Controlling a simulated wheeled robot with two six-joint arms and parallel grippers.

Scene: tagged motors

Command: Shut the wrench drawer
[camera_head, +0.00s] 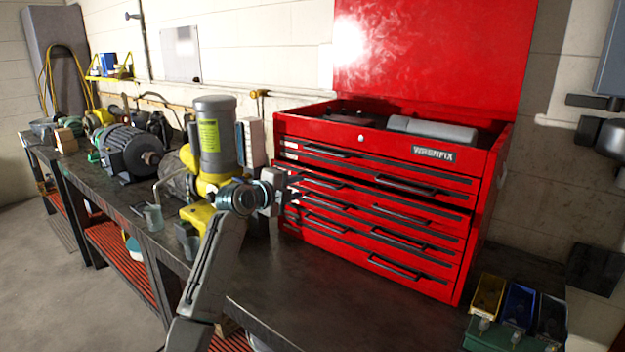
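The red tool chest (462,285) stands on the workbench with its lid raised. Its drawer fronts carry dark handles. An upper drawer (450,183) seems to stand slightly proud, with a dark gap under it; I cannot read which drawer is the wrench drawer. My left gripper (281,190) is at the left end of the drawer fronts, close to or touching them. Its fingers are small and seen from behind, so I cannot tell if they are open or shut. My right gripper is out of view.
A yellow and grey motor (210,140) stands close left of my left gripper. A dark motor (128,150) lies farther left. Small coloured bins (518,308) sit at the lower right. The workbench top (300,290) is clear in front of the chest.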

